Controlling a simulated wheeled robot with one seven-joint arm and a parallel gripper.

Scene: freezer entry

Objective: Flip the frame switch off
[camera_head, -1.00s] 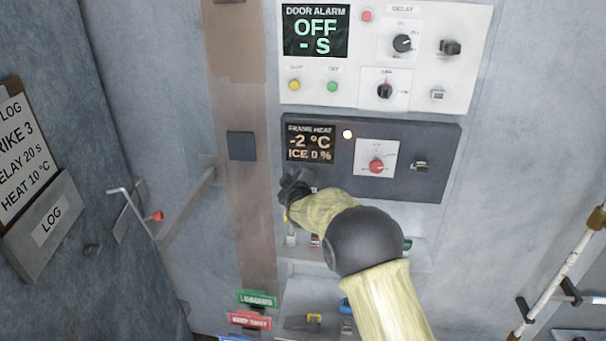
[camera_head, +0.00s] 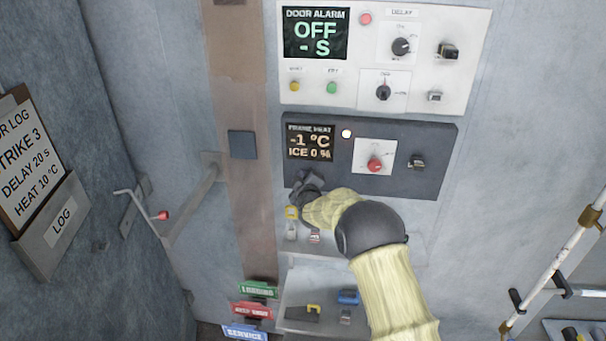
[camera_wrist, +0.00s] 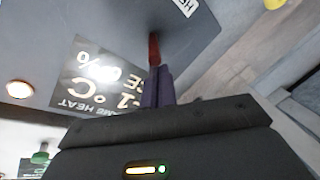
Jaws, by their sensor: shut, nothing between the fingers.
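The dark frame heat panel (camera_head: 432,135) is on the wall below the white door alarm panel. Its display (camera_head: 310,142) reads -1 °C and ICE 0 %, and the lamp (camera_head: 346,133) beside it glows. A red knob (camera_head: 375,164) and a small metal toggle (camera_head: 417,163) sit to the right. My gripper (camera_head: 304,182) is shut and empty at the panel's lower left edge. In the wrist view, a red lever-like part (camera_wrist: 153,48) shows at the tips of my gripper (camera_wrist: 158,85); contact is unclear. In the head view my gripper hides that spot.
The door alarm panel (camera_head: 458,75) above reads OFF. Coloured tags (camera_head: 257,290) hang at lower left. A door handle (camera_head: 138,203) juts out at left.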

